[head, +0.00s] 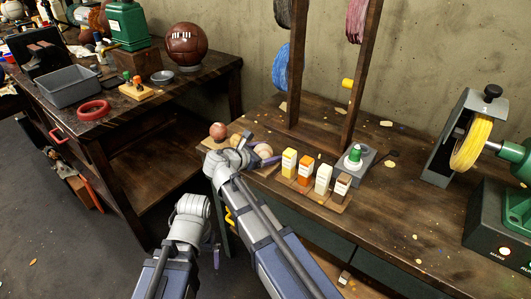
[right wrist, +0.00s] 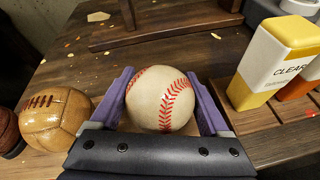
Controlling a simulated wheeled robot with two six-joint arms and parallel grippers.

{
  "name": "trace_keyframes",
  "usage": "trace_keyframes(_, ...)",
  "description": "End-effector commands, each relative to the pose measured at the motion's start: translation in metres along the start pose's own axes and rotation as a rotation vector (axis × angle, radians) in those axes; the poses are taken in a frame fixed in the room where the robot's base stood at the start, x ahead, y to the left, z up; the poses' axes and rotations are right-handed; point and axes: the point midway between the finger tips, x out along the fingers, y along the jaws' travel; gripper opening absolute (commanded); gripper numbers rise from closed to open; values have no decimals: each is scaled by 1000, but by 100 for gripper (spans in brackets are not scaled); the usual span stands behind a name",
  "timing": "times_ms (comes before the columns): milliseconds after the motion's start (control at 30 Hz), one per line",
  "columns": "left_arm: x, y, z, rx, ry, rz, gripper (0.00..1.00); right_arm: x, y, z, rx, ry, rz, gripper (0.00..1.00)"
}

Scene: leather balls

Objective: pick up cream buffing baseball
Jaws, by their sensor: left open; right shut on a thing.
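The cream baseball (right wrist: 163,99) with red stitching sits between the purple fingers of my right gripper (right wrist: 170,105) in the right wrist view. The fingers are shut on its two sides. In the head view the ball (head: 265,150) is partly hidden behind my right gripper (head: 258,155), at the workbench's left end. I cannot tell whether the ball touches the surface beneath it. My left gripper (head: 216,258) is low at the left of the bench, mostly hidden by its own arm, open and away from the balls.
A tan laced ball (right wrist: 57,118) and a dark brown ball (right wrist: 8,130) stand left of the baseball. Bottles (head: 289,162) stand on a wooden rack to its right. A wooden frame (head: 340,90) rises behind. A polishing machine (head: 470,140) is at the bench's right.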

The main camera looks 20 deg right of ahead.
Motion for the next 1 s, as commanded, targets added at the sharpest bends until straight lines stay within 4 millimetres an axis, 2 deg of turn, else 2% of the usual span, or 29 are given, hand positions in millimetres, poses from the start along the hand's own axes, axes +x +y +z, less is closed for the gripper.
trace_keyframes(267,-16,-2,1,0,0,0,100,-6,3,15,0,-1,0,33)
trace_keyframes(800,-93,-9,5,0,0,0,100,-35,18,85,0,-2,-2,33)
trace_keyframes(1000,-100,-10,6,-1,0,0,100,-38,20,92,-1,-2,-3,33)
